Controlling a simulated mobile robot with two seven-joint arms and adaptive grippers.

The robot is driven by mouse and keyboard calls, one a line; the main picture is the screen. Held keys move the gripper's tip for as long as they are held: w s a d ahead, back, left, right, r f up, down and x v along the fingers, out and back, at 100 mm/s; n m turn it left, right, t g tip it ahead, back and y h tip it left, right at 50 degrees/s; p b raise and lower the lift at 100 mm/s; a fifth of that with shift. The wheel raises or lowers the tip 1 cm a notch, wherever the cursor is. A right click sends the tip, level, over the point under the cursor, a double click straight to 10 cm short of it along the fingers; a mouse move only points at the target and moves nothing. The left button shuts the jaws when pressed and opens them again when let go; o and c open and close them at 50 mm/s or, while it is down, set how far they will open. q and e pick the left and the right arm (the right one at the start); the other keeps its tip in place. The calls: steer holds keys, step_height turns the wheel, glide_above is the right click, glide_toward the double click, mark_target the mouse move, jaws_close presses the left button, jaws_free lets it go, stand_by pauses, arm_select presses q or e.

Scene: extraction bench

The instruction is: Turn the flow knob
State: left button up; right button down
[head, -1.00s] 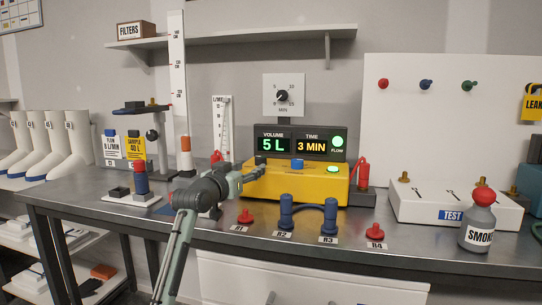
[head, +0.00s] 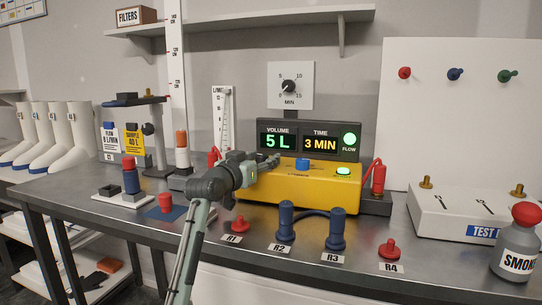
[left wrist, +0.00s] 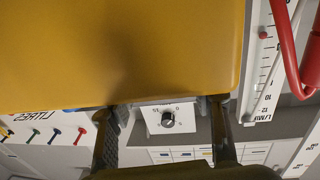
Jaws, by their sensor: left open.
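No knob in view is labelled as the flow knob. A blue knob (head: 302,164) sits on top of the yellow pump box (head: 320,190), near the lit FLOW lamp (head: 349,140). My left gripper (head: 272,161) is open at the box's upper left edge, left of the blue knob and apart from it. In the left wrist view its two fingers (left wrist: 165,125) are spread, with the yellow box (left wrist: 120,50) filling the top. A black dial (left wrist: 168,119) on a white plate shows between them in the background. The blue knob cannot be made out there. My right gripper is not in view.
A display (head: 308,141) reads 5 L and 3 MIN behind the box. A flow scale (head: 224,118) stands behind my left gripper. Red fittings (head: 379,177) rise at the box's right. Blue plugs (head: 335,232) and red caps (head: 390,249) line the bench front.

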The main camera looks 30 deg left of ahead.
arm_select(q)
steer(key=shift+w, duration=0.2)
steer(key=shift+s+r, duration=0.1)
steer(key=shift+s, duration=0.1)
steer(key=shift+c, duration=2.7)
jaws_close()
steer(key=m+h+b, duration=0.2)
steer(key=h, duration=0.1)
steer(key=shift+a+f, duration=0.2)
steer(key=m+h+b, duration=0.2)
steer(key=h, duration=0.1)
steer(key=m+g+h+b, duration=0.1)
steer(key=h+b, duration=0.2)
steer(key=shift+d+r+m, duration=0.1)
steer(key=shift+r+m, duration=0.05)
steer(key=shift+m, duration=0.25)
steer(key=shift+r, duration=0.1)
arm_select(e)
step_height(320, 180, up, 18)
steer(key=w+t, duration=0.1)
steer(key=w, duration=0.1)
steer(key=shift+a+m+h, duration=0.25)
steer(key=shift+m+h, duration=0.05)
